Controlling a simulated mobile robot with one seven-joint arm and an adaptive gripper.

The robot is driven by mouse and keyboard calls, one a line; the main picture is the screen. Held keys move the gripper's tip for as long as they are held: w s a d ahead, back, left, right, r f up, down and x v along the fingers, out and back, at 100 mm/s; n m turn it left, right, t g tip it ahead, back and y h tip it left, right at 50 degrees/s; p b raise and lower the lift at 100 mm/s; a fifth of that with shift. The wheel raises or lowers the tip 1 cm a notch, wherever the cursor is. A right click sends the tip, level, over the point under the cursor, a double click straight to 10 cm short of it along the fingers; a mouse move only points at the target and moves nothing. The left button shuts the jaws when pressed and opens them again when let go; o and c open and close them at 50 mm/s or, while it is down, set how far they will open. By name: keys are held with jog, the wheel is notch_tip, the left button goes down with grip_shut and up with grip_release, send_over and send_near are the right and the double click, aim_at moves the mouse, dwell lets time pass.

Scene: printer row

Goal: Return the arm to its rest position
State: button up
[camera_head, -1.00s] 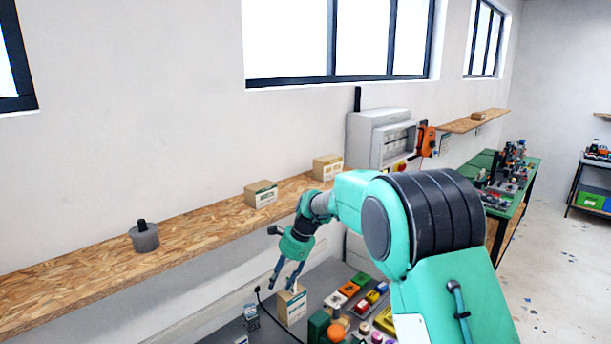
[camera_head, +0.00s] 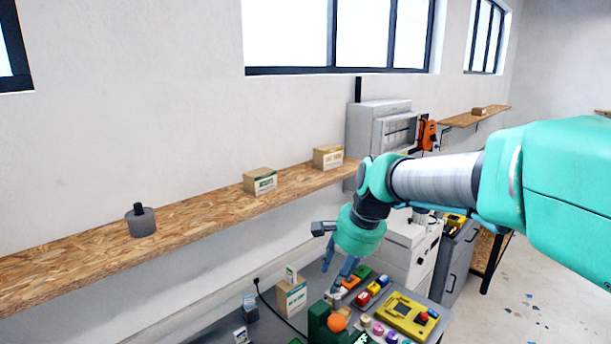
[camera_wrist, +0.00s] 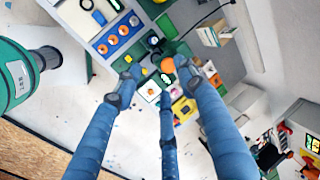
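My teal arm reaches in from the right edge of the head view, and my gripper (camera_head: 338,270) hangs at its end, fingers pointing down over the workbench. In the wrist view the blue fingers of my gripper (camera_wrist: 157,88) are spread apart with nothing held between them. Objects on the bench show beyond the fingertips, including an orange ball (camera_wrist: 168,65). In the head view the same orange ball (camera_head: 337,322) sits by a green block (camera_head: 318,322), below the gripper.
A small carton (camera_head: 291,298) stands on the bench left of the gripper. A yellow device (camera_head: 408,316) lies to the right, near a white cabinet (camera_head: 408,250). A wooden shelf (camera_head: 95,247) runs along the wall, bearing two cartons and a grey pot (camera_head: 141,221).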

jog(key=s+d+f+n+t+h+b, duration=0.1)
jog(key=s+d, duration=0.3)
jog(key=s, duration=0.5)
jog(key=s+d+f+n+t+b, duration=0.1)
jog(key=s+d+f+n+b, duration=0.2)
jog(key=s, duration=0.7)
jog(key=s+d+f+n+h+b, duration=0.1)
jog(key=s+d+f+n+b, duration=0.1)
jog(key=s+d, duration=0.4)
jog(key=s+n, duration=0.1)
jog(key=s, duration=0.3)
jog(key=shift+s+d+f+n+t+h, duration=0.15)
jog(key=shift+f+n+t+h, duration=0.15)
jog(key=shift+n+t, duration=0.1)
